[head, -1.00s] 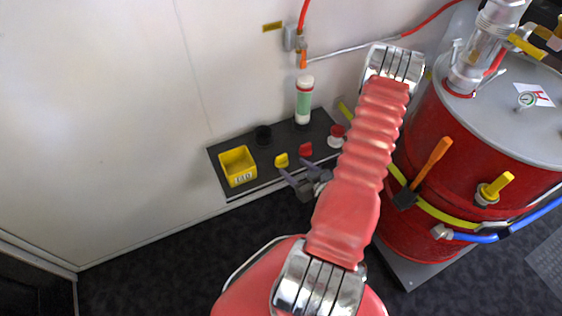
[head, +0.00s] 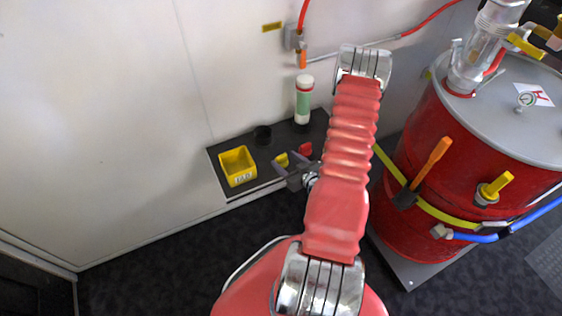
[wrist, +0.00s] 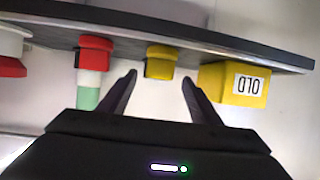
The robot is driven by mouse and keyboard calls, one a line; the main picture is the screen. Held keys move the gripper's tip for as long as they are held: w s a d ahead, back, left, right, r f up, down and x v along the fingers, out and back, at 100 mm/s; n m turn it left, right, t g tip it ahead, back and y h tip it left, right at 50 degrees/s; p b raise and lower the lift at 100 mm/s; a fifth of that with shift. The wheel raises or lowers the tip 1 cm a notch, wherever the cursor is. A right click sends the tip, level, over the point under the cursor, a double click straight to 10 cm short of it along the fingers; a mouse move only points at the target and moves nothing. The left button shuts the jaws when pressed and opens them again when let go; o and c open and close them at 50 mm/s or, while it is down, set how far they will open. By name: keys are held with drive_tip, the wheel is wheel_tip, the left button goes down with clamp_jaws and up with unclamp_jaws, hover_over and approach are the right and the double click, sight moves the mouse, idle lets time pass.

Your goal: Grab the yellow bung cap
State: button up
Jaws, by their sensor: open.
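The yellow bung cap (head: 282,160) sits on the dark shelf (head: 212,158), between the yellow bin and a red cap. In the wrist view the yellow cap (wrist: 161,60) lies between the lines of my two fingers, just past their tips. My gripper (head: 288,160) is open and empty at the shelf's front edge. Its fingertips (wrist: 159,77) show apart on either side of the cap, with no contact visible. In the head view the fingers partly cover the cap.
The red cap (head: 305,149) stands close to the right of the yellow cap. The yellow bin (head: 238,166) with a label is to its left. A black cap (head: 263,134) and a white-green cylinder (head: 303,100) stand behind. A red drum (head: 440,150) is at right.

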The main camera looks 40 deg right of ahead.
sight(283, 158)
drive_tip(key=x, duration=0.4)
drive_tip(key=shift+w, duration=0.1)
drive_tip(key=shift+c, duration=0.2)
drive_tip(key=c, duration=1.1)
